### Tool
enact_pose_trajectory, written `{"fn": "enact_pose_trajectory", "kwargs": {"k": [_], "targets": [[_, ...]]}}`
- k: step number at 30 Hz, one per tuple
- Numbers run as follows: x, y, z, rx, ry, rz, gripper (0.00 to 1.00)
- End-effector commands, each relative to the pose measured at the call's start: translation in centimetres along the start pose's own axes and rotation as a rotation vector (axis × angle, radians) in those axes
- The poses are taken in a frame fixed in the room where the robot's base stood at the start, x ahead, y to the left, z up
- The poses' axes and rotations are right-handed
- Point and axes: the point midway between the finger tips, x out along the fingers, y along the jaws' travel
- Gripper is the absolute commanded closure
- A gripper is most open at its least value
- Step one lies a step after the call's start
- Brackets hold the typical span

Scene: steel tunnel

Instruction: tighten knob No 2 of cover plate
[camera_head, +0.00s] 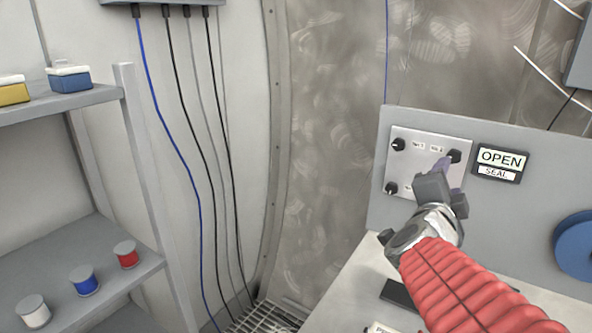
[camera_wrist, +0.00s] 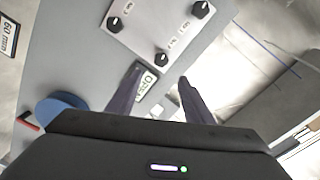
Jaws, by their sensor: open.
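The cover plate (camera_head: 424,143) is a pale square panel on a grey upright board, with dark round knobs near its corners. Knob No 2 (camera_head: 455,156) is the upper right one, beside a small label. In the wrist view the cover plate (camera_wrist: 140,33) shows three knobs, and knob No 2 (camera_wrist: 162,59) is the nearest. My gripper (camera_head: 447,170) is in front of the plate's right side and hides its lower right corner. In the wrist view my gripper (camera_wrist: 161,73) is open, and knob No 2 appears just beyond the gap between the fingertips. Contact cannot be told.
An OPEN SEAL sign (camera_head: 499,164) is right of the plate; it also shows near the left finger (camera_wrist: 146,82). A blue wheel (camera_head: 575,246) is at the far right. A shelf (camera_head: 60,103) with spools and boxes stands left. Cables hang on the wall.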

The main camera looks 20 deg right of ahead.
Motion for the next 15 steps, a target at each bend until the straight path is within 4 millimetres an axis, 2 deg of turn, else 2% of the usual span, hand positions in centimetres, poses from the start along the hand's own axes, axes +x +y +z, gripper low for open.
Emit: {"fn": "enact_pose_trajectory", "kwargs": {"k": [6,15], "targets": [[-1.9,-0.1,0.0,0.001,0.000,-0.002,0.53],[-2.3,0.1,0.0,0.001,0.001,0.000,0.53]]}}
